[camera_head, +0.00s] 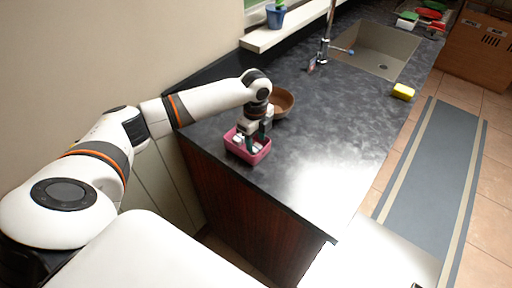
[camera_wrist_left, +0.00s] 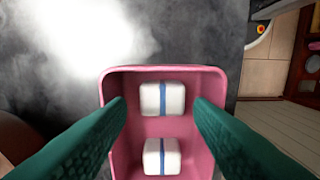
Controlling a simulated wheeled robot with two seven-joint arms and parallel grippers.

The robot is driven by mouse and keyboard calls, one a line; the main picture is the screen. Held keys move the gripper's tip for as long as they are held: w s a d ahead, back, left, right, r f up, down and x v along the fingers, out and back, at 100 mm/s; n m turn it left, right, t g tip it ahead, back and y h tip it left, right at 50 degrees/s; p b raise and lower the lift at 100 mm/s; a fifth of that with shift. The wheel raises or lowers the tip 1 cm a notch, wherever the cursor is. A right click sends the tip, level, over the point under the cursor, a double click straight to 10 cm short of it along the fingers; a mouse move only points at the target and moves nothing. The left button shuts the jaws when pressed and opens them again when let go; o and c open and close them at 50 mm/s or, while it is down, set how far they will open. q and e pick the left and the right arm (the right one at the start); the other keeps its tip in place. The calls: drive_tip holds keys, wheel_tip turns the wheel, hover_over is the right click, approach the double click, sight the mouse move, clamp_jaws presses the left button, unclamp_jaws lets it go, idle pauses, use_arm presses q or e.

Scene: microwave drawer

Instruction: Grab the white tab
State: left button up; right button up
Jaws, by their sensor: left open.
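Two white tabs with a blue stripe lie in a pink box (camera_head: 262,155) on the dark counter. In the left wrist view the upper white tab (camera_wrist_left: 162,98) and the lower white tab (camera_wrist_left: 161,157) lie one below the other inside the pink box (camera_wrist_left: 224,95). My left gripper (camera_head: 258,141) is over the box, pointing down. In the left wrist view its two green fingers (camera_wrist_left: 160,118) are apart, to either side of the tabs, with nothing visibly held. My right gripper is not in view.
A brown bowl (camera_head: 284,101) stands just behind my left gripper. A yellow sponge (camera_head: 403,91) lies near the counter's right edge. The sink (camera_head: 372,50) and faucet (camera_head: 324,46) are further back. The counter (camera_head: 330,130) right of the box is clear.

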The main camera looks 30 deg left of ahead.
sight(256, 147)
use_arm(q)
drive_tip(key=shift+s+d+f+p, duration=0.15)
drive_tip(key=shift+f+p, duration=0.15)
drive_tip(key=shift+f, duration=1.35)
drive_tip(key=c, duration=0.7)
drive_tip(key=shift+c, duration=0.2)
